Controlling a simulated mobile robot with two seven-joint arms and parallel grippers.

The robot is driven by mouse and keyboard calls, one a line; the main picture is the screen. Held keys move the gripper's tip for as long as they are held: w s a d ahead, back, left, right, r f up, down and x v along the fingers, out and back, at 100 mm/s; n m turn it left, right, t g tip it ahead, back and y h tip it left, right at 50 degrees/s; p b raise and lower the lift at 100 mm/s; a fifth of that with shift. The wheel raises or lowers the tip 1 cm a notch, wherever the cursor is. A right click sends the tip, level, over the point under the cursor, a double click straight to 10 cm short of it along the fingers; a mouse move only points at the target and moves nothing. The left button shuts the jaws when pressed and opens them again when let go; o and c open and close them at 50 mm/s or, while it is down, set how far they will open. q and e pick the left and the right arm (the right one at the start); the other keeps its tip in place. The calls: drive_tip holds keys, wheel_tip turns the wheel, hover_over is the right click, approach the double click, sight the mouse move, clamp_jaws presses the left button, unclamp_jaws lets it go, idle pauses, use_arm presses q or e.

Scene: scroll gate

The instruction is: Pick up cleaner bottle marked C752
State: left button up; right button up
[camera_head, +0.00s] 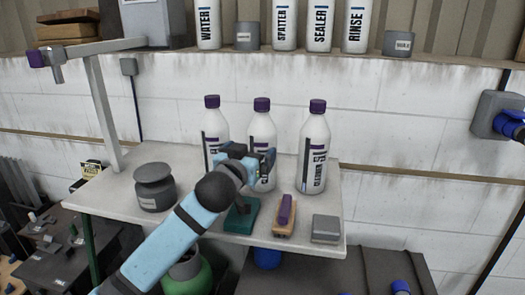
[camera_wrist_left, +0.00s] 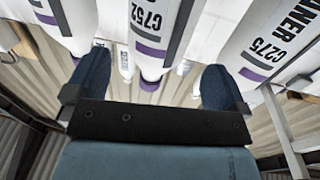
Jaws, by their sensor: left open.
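Three white cleaner bottles with purple caps stand upright in a row on the pale shelf. The bottle marked C752 (camera_wrist_left: 150,25) is in the middle of the left wrist view, between and beyond the fingers; in the head view it appears to be the middle bottle (camera_head: 262,132), partly hidden by my gripper. The bottle marked C275 (camera_wrist_left: 262,45) is at the right of the wrist view and appears to be the left bottle (camera_head: 214,128) in the head view. The right bottle (camera_head: 313,150) has an unclear number. My left gripper (camera_head: 264,161) is open and empty in front of the middle bottle.
On the shelf (camera_head: 100,198) are a dark grey jar (camera_head: 154,187), a green item (camera_head: 241,216) under my arm, a purple-topped brush (camera_head: 285,214) and a grey block (camera_head: 326,229). An upper shelf holds white bottles (camera_head: 284,25) and grey tins (camera_head: 397,43).

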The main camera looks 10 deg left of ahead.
sight(261, 141)
use_arm(q)
drive_tip(key=shift+w+d, duration=0.15)
drive_tip(key=shift+w, duration=1.05)
drive_tip(key=w, duration=0.1)
drive_tip(key=w+p, duration=0.1)
drive_tip(key=w, duration=0.3)
drive_tip(key=shift+d, duration=0.4)
drive_tip(key=shift+s, duration=0.1)
drive_tip(key=shift+c, duration=1)
drive_tip(key=c, duration=0.8)
use_arm(e)
drive_tip(key=shift+w+d+r, duration=0.15)
drive_tip(key=shift+r, duration=0.3)
drive_tip(key=shift+w+d+r, duration=0.1)
drive_tip(key=shift+w+r, duration=0.05)
drive_tip(key=shift+r, duration=0.3)
